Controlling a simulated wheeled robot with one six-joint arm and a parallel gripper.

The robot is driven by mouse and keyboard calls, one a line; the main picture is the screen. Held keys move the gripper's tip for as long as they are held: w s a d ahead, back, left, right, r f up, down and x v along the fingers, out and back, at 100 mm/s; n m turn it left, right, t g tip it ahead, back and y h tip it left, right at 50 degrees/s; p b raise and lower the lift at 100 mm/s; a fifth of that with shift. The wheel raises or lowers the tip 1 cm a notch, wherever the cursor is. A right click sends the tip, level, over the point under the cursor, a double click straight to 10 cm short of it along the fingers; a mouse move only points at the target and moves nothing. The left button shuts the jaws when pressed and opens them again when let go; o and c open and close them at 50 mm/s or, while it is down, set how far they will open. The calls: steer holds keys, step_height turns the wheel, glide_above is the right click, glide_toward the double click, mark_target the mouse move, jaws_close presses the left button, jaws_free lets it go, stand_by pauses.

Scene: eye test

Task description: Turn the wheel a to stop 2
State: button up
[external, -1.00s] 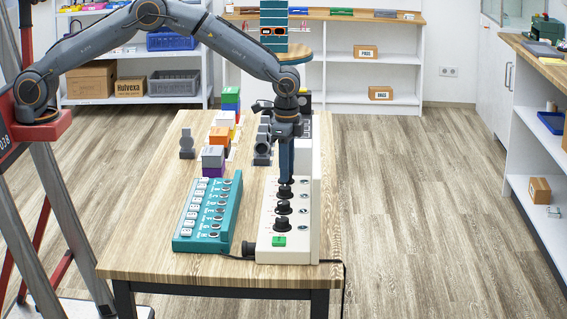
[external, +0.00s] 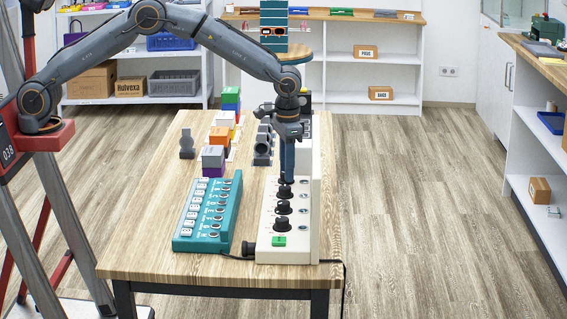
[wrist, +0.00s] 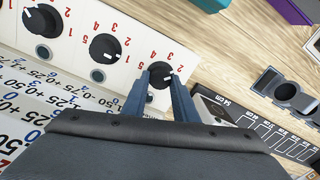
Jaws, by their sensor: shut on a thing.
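The cream control box (external: 301,247) lies on the table with three black wheels in a row: the far wheel (external: 285,191), the middle wheel (external: 283,208) and the near wheel (external: 282,225). My gripper (external: 286,181) points down and is shut on the far wheel. In the wrist view its two fingers (wrist: 160,82) stand on either side of that wheel (wrist: 160,72), with red numbers around it, a 2 to its right. A pale mark shows on the wheel, but its exact stop is hard to tell. I cannot read which wheel is a.
A teal box (external: 184,245) with white switches lies to the left of the cream box. Coloured blocks (external: 213,157) and grey stands (external: 187,145) are farther back on the wooden table (external: 150,255). A raised cream panel runs along the box's right side.

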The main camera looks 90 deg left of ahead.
stand_by(0.4)
steer(key=o, duration=1.1)
steer(key=shift+c, duration=0.2)
step_height(320, 180, up, 8)
steer(key=shift+f+b, duration=0.15)
steer(key=shift+b, duration=0.65)
steer(key=shift+s+d, duration=0.1)
steer(key=shift+s, duration=0.1)
steer(key=s+d+f+m, duration=0.1)
steer(key=s+m, duration=0.1)
steer(key=s, duration=1.8)
steer(key=s+d+f+m, duration=0.1)
steer(key=s+d, duration=0.1)
steer(key=s, duration=1.9)
steer(key=shift+f+m, duration=0.3)
steer(key=shift+m, duration=0.1)
